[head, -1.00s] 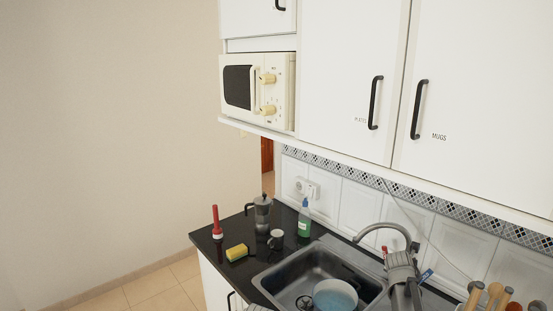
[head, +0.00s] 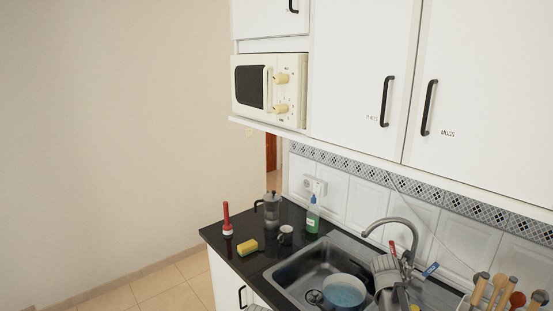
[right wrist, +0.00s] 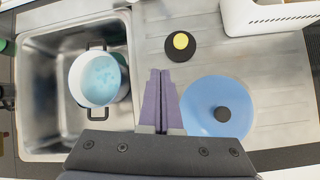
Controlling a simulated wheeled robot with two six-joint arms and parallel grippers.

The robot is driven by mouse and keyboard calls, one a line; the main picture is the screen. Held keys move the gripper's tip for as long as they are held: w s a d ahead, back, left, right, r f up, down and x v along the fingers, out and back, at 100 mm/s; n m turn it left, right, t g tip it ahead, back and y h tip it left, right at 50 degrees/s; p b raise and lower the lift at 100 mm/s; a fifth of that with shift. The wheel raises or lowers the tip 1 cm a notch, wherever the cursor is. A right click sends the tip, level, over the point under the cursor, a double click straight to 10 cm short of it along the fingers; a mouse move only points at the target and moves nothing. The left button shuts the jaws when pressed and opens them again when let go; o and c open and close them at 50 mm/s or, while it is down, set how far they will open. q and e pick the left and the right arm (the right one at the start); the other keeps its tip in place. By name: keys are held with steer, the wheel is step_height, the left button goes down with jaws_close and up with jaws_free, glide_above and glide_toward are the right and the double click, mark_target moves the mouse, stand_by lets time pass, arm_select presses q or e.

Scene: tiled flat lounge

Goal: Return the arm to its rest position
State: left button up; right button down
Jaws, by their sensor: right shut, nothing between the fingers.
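My right gripper (right wrist: 161,75) shows in the right wrist view. Its two purple fingers are together and hold nothing. They point over the strip between the sink basin and the drainboard, with a white pot to their left and a blue lid (right wrist: 222,106) to their right. I cannot make out the right gripper in the head view. My left gripper is not in view. The pot (head: 345,291) has blue inside and stands in the sink; it also shows in the right wrist view (right wrist: 97,77).
A steel sink (head: 290,272) is set in the black counter (head: 225,250). The faucet (head: 388,221) arches above. Cupboards (head: 365,60) and a microwave (head: 270,88) hang overhead.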

steer(key=s+a+f+m+g+y, duration=0.2)
steer(key=s+a+m, duration=0.7)
steer(key=a, duration=0.7)
steer(key=s+a+f+m+g+y, duration=0.2)
steer(key=s+a+m, duration=0.8)
steer(key=s+a, duration=0.5)
steer(key=shift+s+a+m+g, duration=0.3)
steer(key=shift+s+a+g, duration=0.05)
steer(key=shift+g, duration=0.25)
steer(key=shift+f, duration=0.15)
